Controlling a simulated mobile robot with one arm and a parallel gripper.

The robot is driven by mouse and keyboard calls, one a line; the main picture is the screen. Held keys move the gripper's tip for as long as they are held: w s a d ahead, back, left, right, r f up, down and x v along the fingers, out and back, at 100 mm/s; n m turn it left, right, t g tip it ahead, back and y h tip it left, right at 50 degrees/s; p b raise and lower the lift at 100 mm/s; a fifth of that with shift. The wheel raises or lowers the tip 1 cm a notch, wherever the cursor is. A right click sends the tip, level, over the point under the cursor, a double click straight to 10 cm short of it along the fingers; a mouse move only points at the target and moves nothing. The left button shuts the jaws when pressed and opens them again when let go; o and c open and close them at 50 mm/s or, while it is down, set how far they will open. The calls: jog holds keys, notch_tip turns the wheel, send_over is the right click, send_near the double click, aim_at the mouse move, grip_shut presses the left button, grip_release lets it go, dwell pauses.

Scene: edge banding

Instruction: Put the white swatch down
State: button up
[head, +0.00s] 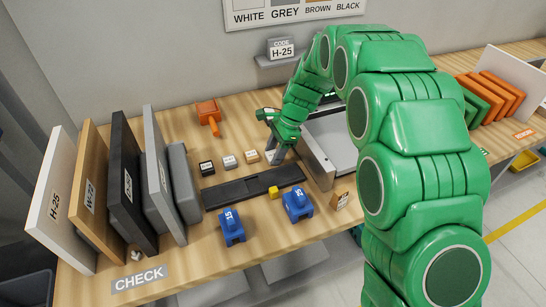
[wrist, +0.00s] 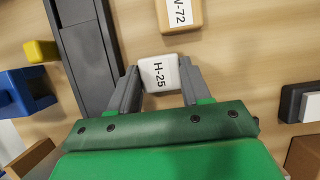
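The white swatch (wrist: 158,74), a small block marked H-25, sits between the fingertips of my gripper (wrist: 157,80) in the wrist view. Both fingers appear to touch its sides, so my gripper looks shut on it. In the head view my gripper (head: 277,153) points down at the wooden bench, right of a row of small swatches, and its fingers largely hide the white swatch. The swatch is at or just above the bench top; I cannot tell whether it touches.
The wood swatch (head: 251,156), marked W-72 in the wrist view (wrist: 178,14), is close by. A grey swatch (head: 229,161) and black swatch (head: 207,168) stand farther left. A dark rail (head: 240,190), blue clamps (head: 232,228) and a grey machine (head: 332,140) surround the spot.

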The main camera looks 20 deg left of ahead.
aim_at(269, 156)
jog(key=c, duration=0.5)
jog(key=shift+c, duration=0.2)
notch_tip(269, 156, up, 3)
jog(key=shift+r, duration=0.2)
jog(key=s+d+r, duration=0.8)
jog(key=s+r, duration=0.1)
jog(key=s, duration=0.2)
jog(key=shift+s+r, duration=0.15)
jog(key=shift+r, duration=0.15)
